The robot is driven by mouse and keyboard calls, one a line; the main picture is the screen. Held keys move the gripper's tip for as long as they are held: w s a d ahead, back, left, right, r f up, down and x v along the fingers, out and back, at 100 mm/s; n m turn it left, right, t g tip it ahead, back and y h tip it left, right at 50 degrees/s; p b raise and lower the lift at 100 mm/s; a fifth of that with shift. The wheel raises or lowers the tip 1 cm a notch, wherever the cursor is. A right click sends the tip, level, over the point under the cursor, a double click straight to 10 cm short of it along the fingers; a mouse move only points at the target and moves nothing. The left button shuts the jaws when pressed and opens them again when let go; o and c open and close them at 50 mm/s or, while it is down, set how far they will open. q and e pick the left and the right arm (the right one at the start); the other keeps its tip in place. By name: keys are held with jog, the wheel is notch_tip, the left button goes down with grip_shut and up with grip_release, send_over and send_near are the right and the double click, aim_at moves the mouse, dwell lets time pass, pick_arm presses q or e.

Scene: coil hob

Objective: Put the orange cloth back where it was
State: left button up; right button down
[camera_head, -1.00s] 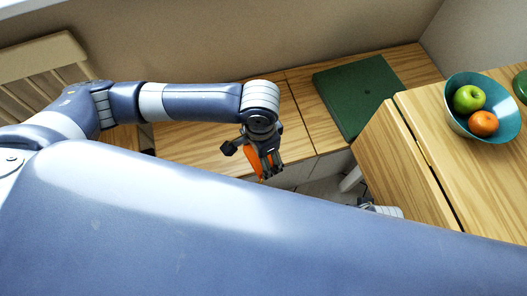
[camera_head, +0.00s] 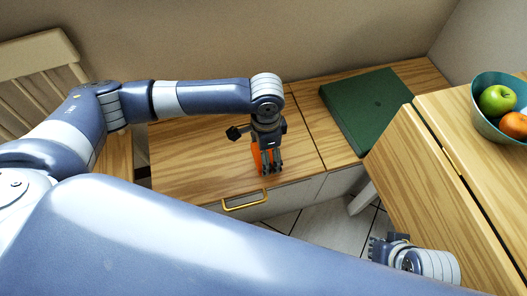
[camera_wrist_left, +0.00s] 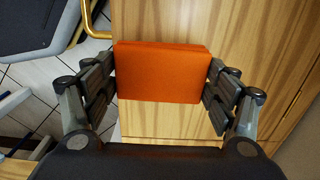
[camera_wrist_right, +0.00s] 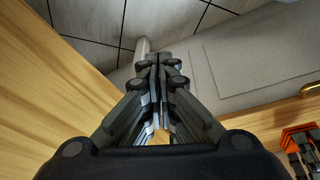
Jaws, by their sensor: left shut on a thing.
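The orange cloth (camera_wrist_left: 163,72) shows as a flat, block-like shape between the two fingers of my left gripper (camera_wrist_left: 165,85) in the left wrist view. The left gripper is shut on it, over the wooden cabinet top. In the head view the left gripper (camera_head: 270,168) points down near the cabinet's front edge, with a strip of the cloth (camera_head: 256,158) beside its fingers. My right gripper (camera_wrist_right: 158,65) has its fingers together with nothing seen between them; it hangs low over the floor side of the wooden table, and part of it (camera_head: 385,245) shows in the head view.
The wooden cabinet (camera_head: 190,160) has a yellow drawer handle (camera_head: 245,200). A green board (camera_head: 365,105) lies on its right part. A wooden table (camera_head: 480,170) at right holds a teal bowl (camera_head: 483,122) with a green apple (camera_head: 497,99) and an orange (camera_head: 514,125). A chair (camera_head: 40,75) stands at left.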

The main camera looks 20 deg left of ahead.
pick_arm(q)
jog(key=w, duration=0.1)
jog(key=w+a, duration=0.1)
jog(key=shift+w+a+f, duration=0.15)
jog(key=shift+w+a, duration=0.05)
jog(key=shift+w, duration=0.15)
jog(key=shift+f, duration=0.1)
notch_tip(320, 180, down, 3)
jog(key=shift+f+b, duration=0.1)
jog(key=shift+b, duration=0.85)
pick_arm(e)
jog(key=w+a+r+t, duration=0.1)
jog(key=w+r+t, duration=0.1)
jog(key=w, duration=0.3)
jog(key=w+a+r+t+y, duration=0.1)
jog(key=w+a+r+t, duration=0.1)
jog(key=w+t, duration=0.2)
jog(key=shift+w+a+r+y, duration=0.25)
jog(key=shift+w+a+y, duration=0.05)
jog(key=shift+w, duration=0.75)
pick_arm(q)
jog(key=shift+f, duration=0.15)
jog(key=o, duration=1)
jog(key=shift+o, duration=0.2)
pick_arm(e)
jog(key=shift+s+d+f, duration=0.1)
jog(key=shift+s+f, duration=0.1)
